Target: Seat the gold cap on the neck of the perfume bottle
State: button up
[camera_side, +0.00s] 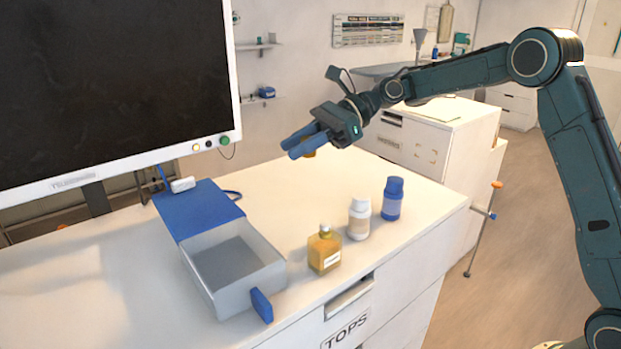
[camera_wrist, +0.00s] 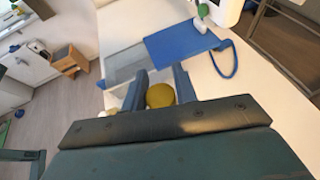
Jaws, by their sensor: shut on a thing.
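The amber perfume bottle (camera_side: 324,252) stands upright on the white chest top, with its neck (camera_side: 325,230) uncovered. My gripper (camera_side: 304,146) is in the air above the chest top, up and slightly left of the bottle in the side view. It is shut on the gold cap (camera_wrist: 160,95), which shows as a round top between the two blue fingers in the wrist view. In the side view only a small part of the cap (camera_side: 309,155) shows behind the fingers. The cap is well apart from the bottle.
A white bottle (camera_side: 358,219) and a blue bottle (camera_side: 392,199) stand right of the perfume bottle. An open grey box (camera_side: 272,262) with a blue lid (camera_side: 198,207) is at its left. A monitor (camera_side: 115,90) stands behind the box. The chest top behind the bottles is clear.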

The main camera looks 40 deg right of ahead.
jog(key=shift+r, duration=2.35)
jog(key=shift+s, duration=0.1)
send_over(315, 239)
jog(key=shift+n+g, duration=0.3)
jog(key=shift+f, duration=2.35)
jog(key=shift+f, duration=0.1)
jog(key=shift+f, duration=2.4)
jog(key=shift+f+g, duration=0.4)
jog(key=shift+f, duration=1.4)
jog(key=o, duration=1)
jog(key=shift+n, duration=0.3)
